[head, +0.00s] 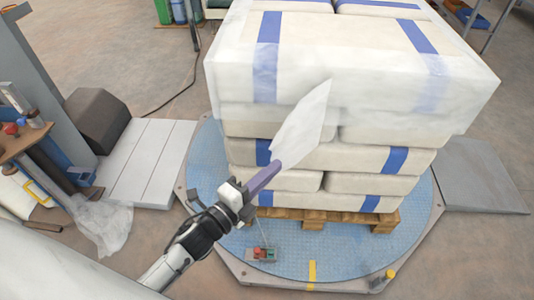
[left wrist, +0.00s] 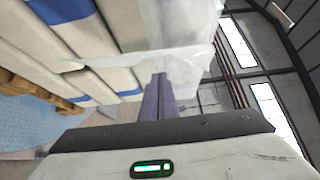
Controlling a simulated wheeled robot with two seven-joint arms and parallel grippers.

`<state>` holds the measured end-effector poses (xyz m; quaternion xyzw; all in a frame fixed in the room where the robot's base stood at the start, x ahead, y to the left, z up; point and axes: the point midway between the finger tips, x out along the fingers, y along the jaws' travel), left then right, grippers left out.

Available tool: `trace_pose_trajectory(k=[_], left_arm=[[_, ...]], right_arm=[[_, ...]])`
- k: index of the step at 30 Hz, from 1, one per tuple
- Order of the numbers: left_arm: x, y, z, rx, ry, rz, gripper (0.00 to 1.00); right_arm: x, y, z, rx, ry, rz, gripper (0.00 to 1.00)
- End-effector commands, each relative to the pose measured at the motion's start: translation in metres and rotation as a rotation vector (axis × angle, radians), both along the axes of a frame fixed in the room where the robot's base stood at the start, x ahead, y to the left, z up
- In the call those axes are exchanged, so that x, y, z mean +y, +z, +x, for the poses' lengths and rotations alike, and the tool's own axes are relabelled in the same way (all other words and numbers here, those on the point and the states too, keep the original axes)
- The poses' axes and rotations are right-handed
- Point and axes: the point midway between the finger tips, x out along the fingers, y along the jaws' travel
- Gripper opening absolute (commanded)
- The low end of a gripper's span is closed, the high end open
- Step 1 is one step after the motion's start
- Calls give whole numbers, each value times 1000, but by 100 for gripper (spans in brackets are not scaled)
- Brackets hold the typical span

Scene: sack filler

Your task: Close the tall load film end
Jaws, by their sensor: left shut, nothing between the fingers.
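The tall load (head: 350,155) is a stack of cream sacks with blue bands on a wooden pallet (head: 313,219). Translucent film covers its upper layers. A loose whitish film end (head: 305,118) sticks out from the near face as a pointed flap; it also shows in the left wrist view (left wrist: 180,68). My left gripper (head: 277,167) is in front of the near face, at the flap's lower end. Its purple fingers (left wrist: 158,84) are shut, with nothing seen gripped. I cannot tell whether the fingertips touch the film. My right gripper is not in view.
The pallet stands on a round blue turntable (head: 213,232). A small box with red and green buttons (head: 262,254) sits at its front. A grey ramp (head: 482,176) lies to the right. Crumpled film (head: 103,225) lies at the left, near a grey column (head: 35,75).

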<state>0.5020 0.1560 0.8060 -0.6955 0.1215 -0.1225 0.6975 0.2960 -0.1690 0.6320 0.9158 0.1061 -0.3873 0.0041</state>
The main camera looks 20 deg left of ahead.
Motion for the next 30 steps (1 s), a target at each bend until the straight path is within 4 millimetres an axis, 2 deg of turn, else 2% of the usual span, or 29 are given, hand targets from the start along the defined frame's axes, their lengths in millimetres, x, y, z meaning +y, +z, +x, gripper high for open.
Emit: trace_pose_trajectory(k=[3, 6, 9, 15, 30], left_arm=[[-9, 2, 24, -2, 0, -2, 0], [9, 1, 31, 1, 1, 3, 0], [18, 0, 37, 2, 0, 2, 0], [26, 0, 42, 2, 0, -2, 0], [31, -1, 44, 2, -19, 2, 0]], right_arm=[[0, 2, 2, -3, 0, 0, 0], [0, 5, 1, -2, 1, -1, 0], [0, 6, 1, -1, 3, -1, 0], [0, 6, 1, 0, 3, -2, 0], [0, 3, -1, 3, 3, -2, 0]])
